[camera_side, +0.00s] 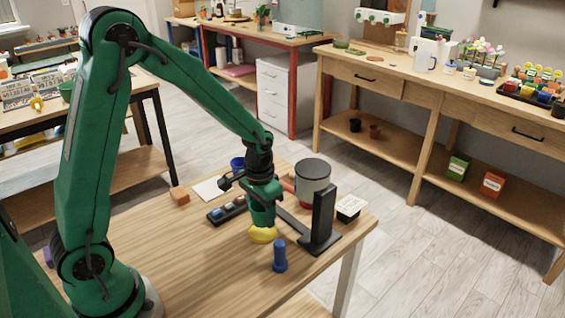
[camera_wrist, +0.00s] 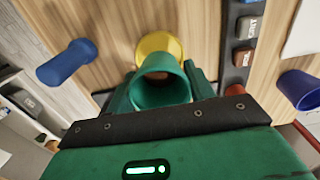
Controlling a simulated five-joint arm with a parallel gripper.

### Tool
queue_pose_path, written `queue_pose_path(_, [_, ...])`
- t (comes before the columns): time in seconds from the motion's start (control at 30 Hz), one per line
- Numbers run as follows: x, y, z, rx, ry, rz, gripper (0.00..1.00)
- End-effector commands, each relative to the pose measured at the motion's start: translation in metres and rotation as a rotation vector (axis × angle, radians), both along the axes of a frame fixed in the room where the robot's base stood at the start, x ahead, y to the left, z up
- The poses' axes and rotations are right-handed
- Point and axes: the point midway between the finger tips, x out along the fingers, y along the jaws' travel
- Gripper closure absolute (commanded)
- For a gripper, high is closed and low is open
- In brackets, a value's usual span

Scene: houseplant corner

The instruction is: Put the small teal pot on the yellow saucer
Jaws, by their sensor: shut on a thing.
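The teal pot (camera_wrist: 160,92) sits between the two fingers of my gripper (camera_wrist: 161,86) in the wrist view, its open mouth facing the camera. My gripper is shut on it. The yellow saucer (camera_wrist: 160,44) shows just beyond the pot, partly covered by it. In the side view my gripper (camera_side: 263,212) points down right over the yellow saucer (camera_side: 262,235) on the wooden table. There the pot is hard to tell from the green fingers. I cannot tell whether the pot touches the saucer.
A blue upright object (camera_side: 279,256) stands in front of the saucer. A black tray of small blocks (camera_side: 227,211) lies left, a black stand (camera_side: 321,218) and a grey canister (camera_side: 312,182) right. A blue pot (camera_side: 237,163) is behind. The table's left front is clear.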

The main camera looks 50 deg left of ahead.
Motion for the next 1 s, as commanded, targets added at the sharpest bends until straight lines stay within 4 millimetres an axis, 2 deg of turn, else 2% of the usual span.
queue_pose_path(0.3, [0.000,0.000,-0.031,0.000,0.001,0.000,0.73])
queue_pose_path(0.77, [0.000,0.000,-0.035,0.000,0.000,0.000,0.73])
queue_pose_path(0.8, [0.000,0.000,-0.036,0.000,0.000,0.000,0.45])
queue_pose_path(0.9, [0.000,0.000,-0.036,0.000,0.000,0.000,0.25])
queue_pose_path(1.0, [0.000,0.000,-0.035,0.000,0.000,0.000,0.25])
